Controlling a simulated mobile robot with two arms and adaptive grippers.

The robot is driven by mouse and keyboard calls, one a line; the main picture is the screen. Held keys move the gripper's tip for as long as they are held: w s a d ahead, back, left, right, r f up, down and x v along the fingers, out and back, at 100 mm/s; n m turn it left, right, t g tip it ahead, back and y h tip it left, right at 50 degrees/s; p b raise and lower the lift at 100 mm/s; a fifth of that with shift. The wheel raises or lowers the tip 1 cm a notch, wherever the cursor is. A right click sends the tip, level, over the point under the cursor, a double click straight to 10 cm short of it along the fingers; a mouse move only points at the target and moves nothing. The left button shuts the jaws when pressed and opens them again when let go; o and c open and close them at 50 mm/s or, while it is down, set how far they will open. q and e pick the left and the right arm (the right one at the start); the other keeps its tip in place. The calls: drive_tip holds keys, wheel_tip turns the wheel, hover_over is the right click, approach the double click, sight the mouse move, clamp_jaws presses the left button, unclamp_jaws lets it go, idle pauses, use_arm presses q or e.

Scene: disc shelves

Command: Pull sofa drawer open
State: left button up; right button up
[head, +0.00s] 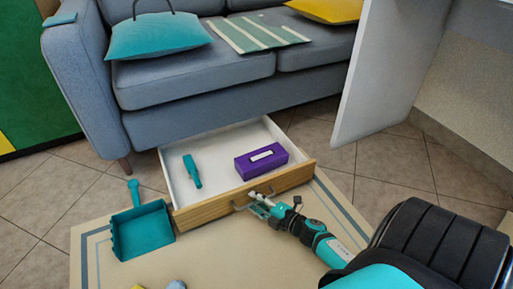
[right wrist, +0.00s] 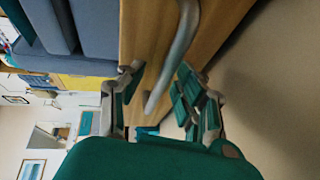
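The sofa drawer (head: 182,216) stands pulled out from beneath the grey-blue sofa (head: 190,77), with a wooden front and white inside. Its curved metal handle (head: 256,199) is on the front face. My right gripper (head: 259,205) is at this handle. In the right wrist view, its fingers (right wrist: 158,98) are spread apart, with the metal handle (right wrist: 180,48) reaching between them; I see a gap to the fingers on both sides. The wooden drawer front (right wrist: 140,40) also shows there. My left gripper is not in view.
A purple box (head: 262,171) and a teal object (head: 191,171) lie in the drawer. A teal dustpan (head: 140,229) lies on the beige rug (head: 215,255) left of the drawer front. A white panel (head: 375,75) stands at the right.

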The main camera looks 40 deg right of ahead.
drive_tip(key=v, duration=1.2)
drive_tip(key=shift+w+r, duration=0.1)
